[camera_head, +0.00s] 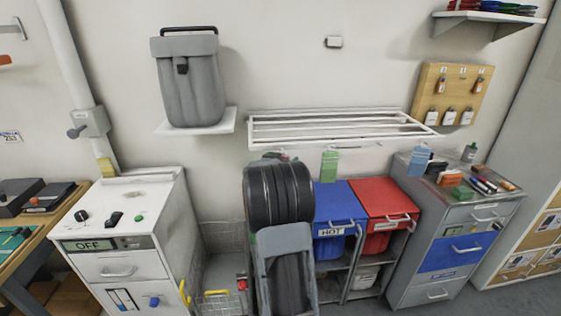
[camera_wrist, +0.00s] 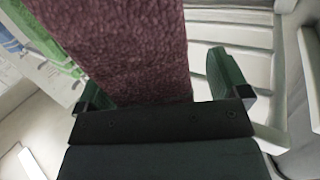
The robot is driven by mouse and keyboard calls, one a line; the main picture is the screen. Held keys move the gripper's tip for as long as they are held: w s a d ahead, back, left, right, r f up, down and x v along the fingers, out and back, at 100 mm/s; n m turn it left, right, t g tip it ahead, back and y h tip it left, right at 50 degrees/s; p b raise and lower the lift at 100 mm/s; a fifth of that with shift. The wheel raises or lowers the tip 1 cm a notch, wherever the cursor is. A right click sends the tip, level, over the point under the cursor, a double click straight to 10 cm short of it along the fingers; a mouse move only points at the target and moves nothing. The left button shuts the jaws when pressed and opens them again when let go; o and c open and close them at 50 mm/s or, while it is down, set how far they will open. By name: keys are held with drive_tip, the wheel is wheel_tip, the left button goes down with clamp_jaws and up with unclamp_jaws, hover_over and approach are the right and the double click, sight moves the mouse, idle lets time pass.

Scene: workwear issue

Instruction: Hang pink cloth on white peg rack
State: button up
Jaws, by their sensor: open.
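The pink cloth (camera_wrist: 115,45), dark pink and rough in texture, hangs large in the wrist view. My gripper (camera_wrist: 165,85) is open, with its green fingers on either side of the cloth. A gap shows between the cloth and the right finger. Whether the cloth rests on a peg cannot be seen. The white peg rack (camera_head: 340,113) is a slatted frame on the wall in the head view; its slats (camera_wrist: 240,50) also show in the wrist view. My arm hides my gripper and nearly all of the cloth in the head view.
A green cloth (camera_head: 329,164) and a blue cloth (camera_head: 419,161) hang below the rack to the right. Below stand a blue bin (camera_head: 338,203), a red bin (camera_head: 381,196) and a grey drawer cabinet (camera_head: 455,215). A white cabinet (camera_head: 125,225) stands left.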

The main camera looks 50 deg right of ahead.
drive_tip(key=b+v, duration=0.1)
drive_tip(key=v, duration=1.2)
drive_tip(key=shift+a+b, duration=0.35)
drive_tip(key=w+a+f+n+t+y, duration=0.2)
drive_tip(key=a+f+n+y, duration=0.15)
drive_tip(key=a+y, duration=0.4)
drive_tip(key=w+a+f+n+t+y, duration=0.2)
drive_tip(key=a+f+n+y, duration=0.1)
drive_tip(key=a+f+y, duration=0.4)
drive_tip(key=s+a+r+n+g, duration=0.2)
drive_tip(key=s+a+n+g, duration=0.1)
drive_tip(key=s+a, duration=0.4)
drive_tip(key=s+a+r+n+g+y, duration=0.1)
drive_tip(key=s+a+n+g, duration=0.1)
drive_tip(key=s+a+n, duration=0.2)
drive_tip(key=shift+s+a+r+g, duration=0.4)
drive_tip(key=shift+s+a, duration=1.35)
drive_tip(key=shift+s, duration=1.5)
